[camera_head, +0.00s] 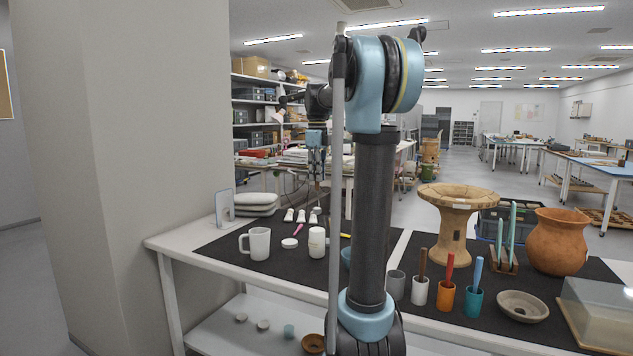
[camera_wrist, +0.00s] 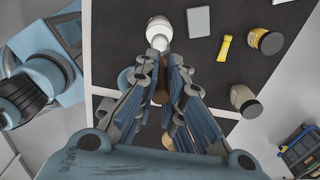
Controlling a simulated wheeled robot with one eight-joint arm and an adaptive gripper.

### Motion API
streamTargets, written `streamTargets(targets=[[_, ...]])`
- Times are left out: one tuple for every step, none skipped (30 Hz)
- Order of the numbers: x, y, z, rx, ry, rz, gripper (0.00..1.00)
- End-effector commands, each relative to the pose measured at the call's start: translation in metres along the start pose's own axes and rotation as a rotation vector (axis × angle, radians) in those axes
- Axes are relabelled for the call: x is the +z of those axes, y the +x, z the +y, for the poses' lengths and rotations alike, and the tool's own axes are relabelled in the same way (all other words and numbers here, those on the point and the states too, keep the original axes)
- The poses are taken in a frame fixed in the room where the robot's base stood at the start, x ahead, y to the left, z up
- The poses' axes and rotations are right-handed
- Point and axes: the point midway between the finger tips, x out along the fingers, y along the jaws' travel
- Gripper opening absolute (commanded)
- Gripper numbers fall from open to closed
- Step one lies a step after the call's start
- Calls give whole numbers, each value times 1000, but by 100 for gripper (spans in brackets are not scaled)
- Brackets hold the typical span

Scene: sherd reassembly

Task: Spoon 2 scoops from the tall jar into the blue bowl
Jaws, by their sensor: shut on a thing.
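The tall white jar (camera_head: 317,243) stands on the dark mat, left of my arm. Its round white top shows in the wrist view (camera_wrist: 158,26), just beyond my fingertips. The blue bowl (camera_head: 346,257) is mostly hidden behind my arm in the head view. A bowl edge (camera_wrist: 124,79) shows beside my left finger in the wrist view. My gripper (camera_head: 316,160) is above the mat, pointing down. In the wrist view my gripper (camera_wrist: 160,80) is shut on a narrow brown thing, apparently the spoon (camera_wrist: 160,97). Its lower end is hard to make out.
A white mug (camera_head: 257,243) and a white lid (camera_head: 289,243) are left of the jar. Cups with coloured handles (camera_head: 446,290), a wooden stand (camera_head: 455,215) and a clay pot (camera_head: 558,242) stand right of my arm. A yellow tube (camera_wrist: 225,48) lies near lidded jars (camera_wrist: 267,41).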

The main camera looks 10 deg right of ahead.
Motion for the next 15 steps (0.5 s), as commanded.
streamTargets(targets=[[0,-2,0,0,0,0,0],[0,-2,0,0,0,0,0],[0,-3,0,0,0,0,0],[0,-3,0,0,0,0,0],[0,-4,0,0,0,0,0],[0,-4,0,0,0,0,0],[0,-5,0,0,0,0,0],[0,-6,0,0,0,0,0],[0,-8,0,0,0,0,0],[0,-10,0,0,0,0,0],[0,-12,0,0,0,0,0],[0,-15,0,0,0,0,0],[0,-18,0,0,0,0,0],[0,-20,0,0,0,0,0],[0,-23,0,0,0,0,0]])
